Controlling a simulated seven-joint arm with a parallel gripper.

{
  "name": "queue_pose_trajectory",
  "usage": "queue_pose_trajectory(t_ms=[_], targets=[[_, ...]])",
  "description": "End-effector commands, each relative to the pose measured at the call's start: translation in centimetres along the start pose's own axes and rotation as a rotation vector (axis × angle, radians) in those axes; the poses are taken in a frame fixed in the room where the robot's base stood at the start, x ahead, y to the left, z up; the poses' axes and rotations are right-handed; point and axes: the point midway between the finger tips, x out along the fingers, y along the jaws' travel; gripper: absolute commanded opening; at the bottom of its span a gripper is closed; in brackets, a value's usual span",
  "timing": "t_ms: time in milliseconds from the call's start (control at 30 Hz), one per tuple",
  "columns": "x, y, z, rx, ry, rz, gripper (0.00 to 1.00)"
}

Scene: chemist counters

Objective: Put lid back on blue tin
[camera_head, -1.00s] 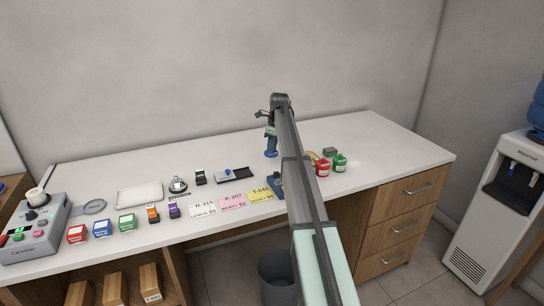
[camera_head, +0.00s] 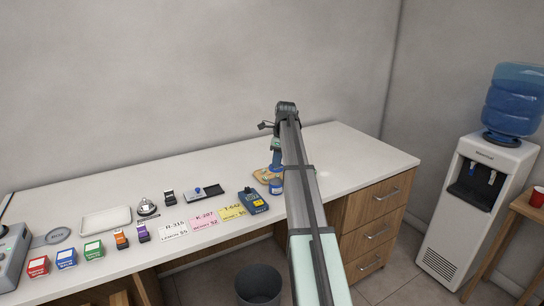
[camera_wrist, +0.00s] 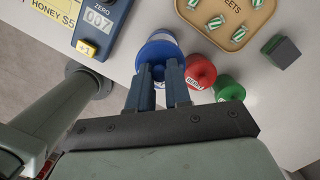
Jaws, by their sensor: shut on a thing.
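My gripper (camera_wrist: 160,88) is shut on the blue lid (camera_wrist: 154,55), with its fingers pointing down at it. In the head view the gripper (camera_head: 277,155) is over the right part of the counter. The blue tin (camera_head: 276,187), with a white label, stands upright directly below the lid. In the wrist view the lid and the fingers cover part of the tin. I cannot tell whether the lid is seated or slightly above the rim.
A red tin (camera_wrist: 201,71) and a green tin (camera_wrist: 229,88) stand close beside the blue one. A sweets tray (camera_wrist: 240,38), a dark block (camera_wrist: 281,52) and a blue counter device (camera_head: 254,201) are nearby. The counter's right end (camera_head: 360,160) is clear.

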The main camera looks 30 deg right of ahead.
Motion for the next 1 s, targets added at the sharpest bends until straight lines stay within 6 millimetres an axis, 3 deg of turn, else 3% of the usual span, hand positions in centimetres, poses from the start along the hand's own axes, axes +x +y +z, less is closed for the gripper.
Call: queue_pose_trajectory(t_ms=[367,1000], targets=[[1.1,-0.1,-0.1,-0.021,0.001,0.003,0.0],[5.7,-0.1,-0.8,-0.021,0.002,0.003,0.0]])
